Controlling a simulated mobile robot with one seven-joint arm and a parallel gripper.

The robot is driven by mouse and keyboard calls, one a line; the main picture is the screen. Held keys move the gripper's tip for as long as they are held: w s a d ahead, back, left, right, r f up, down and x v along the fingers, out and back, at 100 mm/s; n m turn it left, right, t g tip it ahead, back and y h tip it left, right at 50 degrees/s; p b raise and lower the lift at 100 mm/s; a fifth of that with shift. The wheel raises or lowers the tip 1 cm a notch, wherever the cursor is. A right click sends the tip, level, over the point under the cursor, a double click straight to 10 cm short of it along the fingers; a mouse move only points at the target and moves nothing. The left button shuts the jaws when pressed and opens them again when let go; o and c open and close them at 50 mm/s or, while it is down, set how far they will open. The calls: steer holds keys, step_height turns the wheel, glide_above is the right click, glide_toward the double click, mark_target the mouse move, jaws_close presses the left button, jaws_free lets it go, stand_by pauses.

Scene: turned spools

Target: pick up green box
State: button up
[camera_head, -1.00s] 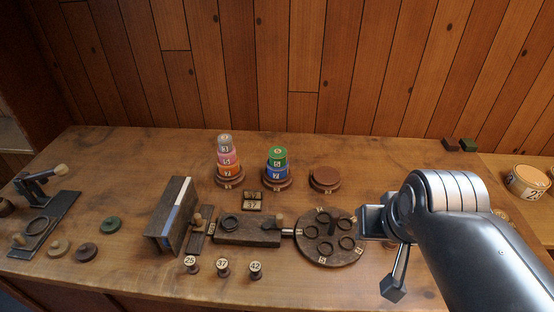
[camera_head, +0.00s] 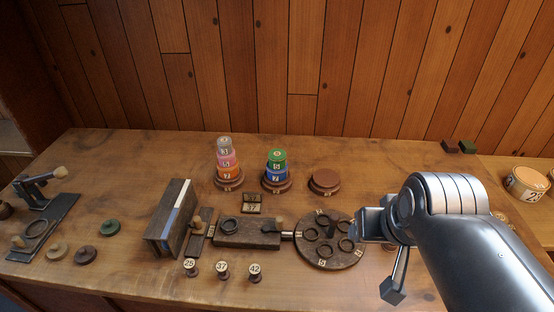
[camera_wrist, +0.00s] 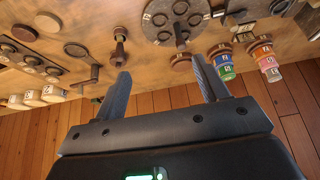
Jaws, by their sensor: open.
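A small dark green box (camera_head: 467,146) lies at the back right of the bench in the head view, close beside a dark red block. I do not find it in the wrist view. My arm comes in from the right of the head view, with its hand over the bench near the round turntable, well in front of and left of the green box. My gripper (camera_wrist: 161,68) shows in the wrist view with two dark fingers spread apart and nothing between them.
The dark red block (camera_head: 450,146) sits left of the green box. A turntable (camera_head: 328,262) with several rings, a stack of coloured spools (camera_head: 228,160) and a shorter green-and-blue stack (camera_head: 276,166) stand mid-bench. A large numbered spool (camera_head: 526,182) stands at right.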

steer(key=shift+o, duration=0.8)
steer(key=n+g+y, duration=0.2)
steer(key=n, duration=0.5)
glide_above(278, 154)
steer(key=s+d, duration=0.2)
steer(key=s, duration=0.1)
step_height(278, 154, down, 4)
steer(key=shift+y, duration=0.3)
steer(key=x, duration=1)
steer(key=shift+f, duration=0.3)
steer(key=shift+c, duration=0.5)
